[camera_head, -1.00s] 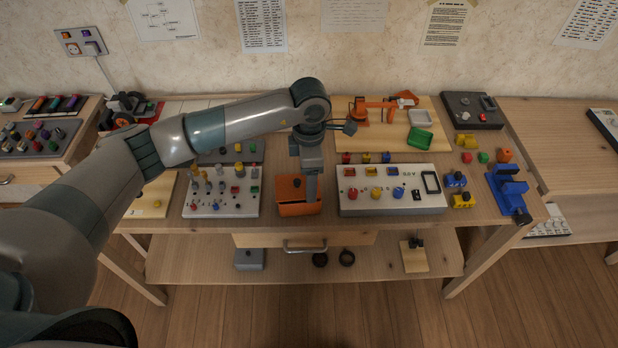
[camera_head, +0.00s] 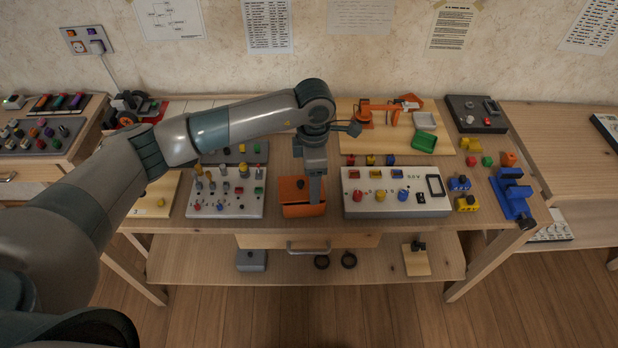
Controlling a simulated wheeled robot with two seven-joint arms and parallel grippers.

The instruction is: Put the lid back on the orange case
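The orange case (camera_head: 304,211) stands near the front edge of the workbench, between the white panel with pegs and the white panel with coloured knobs. An orange lid (camera_head: 291,190) with a dark knob shows at its top; I cannot tell whether it is fully seated. My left gripper (camera_head: 315,200) points down at the right side of the case, overlapping the lid's right part. Its fingers look narrow and seen edge-on, so I cannot tell whether they are open, shut or touching the lid. My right gripper is out of view.
The white peg panel (camera_head: 225,206) is close on the left and the white knob panel (camera_head: 397,206) close on the right. A small orange robot-arm model (camera_head: 378,112) stands on a board behind. A blue vise-like block (camera_head: 512,194) sits at the right.

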